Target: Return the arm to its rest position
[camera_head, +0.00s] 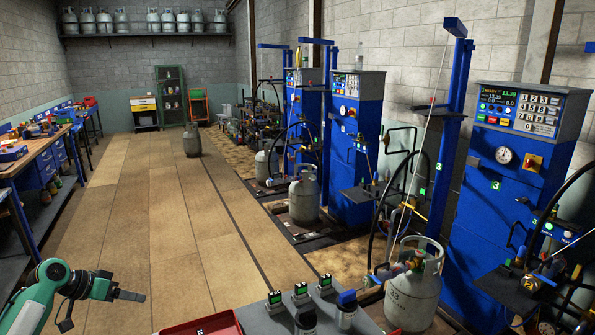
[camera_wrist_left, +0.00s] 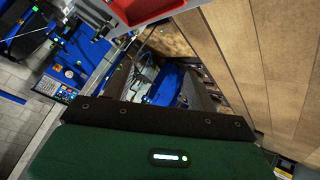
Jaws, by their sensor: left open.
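My left arm (camera_head: 40,292), green and black, comes in at the lower left of the head view. Its left gripper (camera_head: 128,290) points right, over the floor and left of the red tray. Nothing shows between its fingers, and it is open. In the left wrist view its dark fingers reach away from the green wrist housing (camera_wrist_left: 150,158), with blue equipment seen between them. My right arm and gripper are not in view.
A red tray (camera_head: 205,326) and small scales (camera_head: 301,291) sit at the bottom centre. A workbench (camera_head: 30,155) lines the left wall. Blue filling stations (camera_head: 500,190) and a gas cylinder (camera_head: 413,295) stand right. The tiled floor (camera_head: 150,235) between is mostly clear.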

